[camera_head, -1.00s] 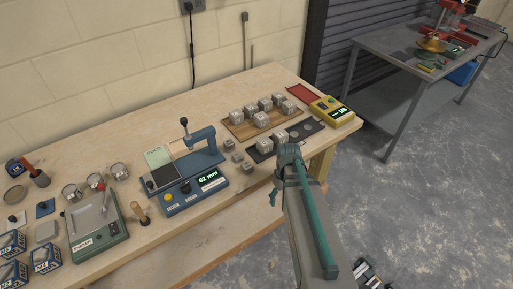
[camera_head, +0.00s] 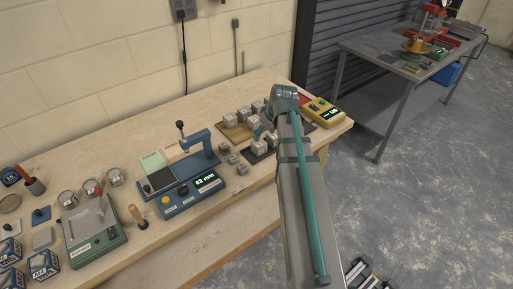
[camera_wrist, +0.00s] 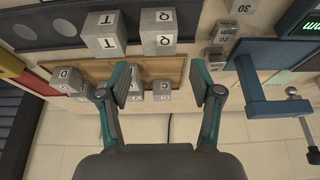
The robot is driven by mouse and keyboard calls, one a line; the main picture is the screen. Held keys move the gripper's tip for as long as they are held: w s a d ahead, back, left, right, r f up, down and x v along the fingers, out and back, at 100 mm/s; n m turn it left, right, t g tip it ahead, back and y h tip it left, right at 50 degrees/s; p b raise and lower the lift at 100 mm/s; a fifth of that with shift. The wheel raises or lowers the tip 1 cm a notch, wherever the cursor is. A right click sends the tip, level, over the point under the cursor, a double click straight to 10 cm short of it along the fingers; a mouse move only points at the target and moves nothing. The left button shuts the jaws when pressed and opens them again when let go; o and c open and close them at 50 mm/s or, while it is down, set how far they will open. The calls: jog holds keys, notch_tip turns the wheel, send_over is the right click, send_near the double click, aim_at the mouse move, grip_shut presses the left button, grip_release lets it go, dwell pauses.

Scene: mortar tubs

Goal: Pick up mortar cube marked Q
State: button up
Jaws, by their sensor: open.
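The mortar cube marked Q (camera_wrist: 158,32) is a grey block on the dark mat (camera_wrist: 55,37) at the top of the wrist view, beside a cube marked T (camera_wrist: 104,33). In the head view the Q cube (camera_head: 257,144) is at the left end of the mat, partly hidden by my arm. My gripper (camera_wrist: 160,76) is open and empty. In the wrist view its fingertips sit below the Q cube in the picture, in front of the wooden board (camera_wrist: 176,69). No contact with Q shows.
Several more grey cubes, including C (camera_wrist: 160,90) and D (camera_wrist: 66,79), stand by the wooden board. Small gauge blocks (camera_wrist: 218,55) and a blue measuring stand (camera_wrist: 262,107) are to the right. A yellow meter (camera_head: 323,111) stands at the bench's right end.

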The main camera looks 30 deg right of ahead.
aim_at(259, 142)
jog(key=shift+p+x, duration=1.65)
jog(key=shift+x, duration=2.95)
jog(key=shift+s, duration=0.1)
jog(key=c, duration=1.1)
jog(key=shift+c, duration=0.2)
jog(key=shift+r, duration=0.1)
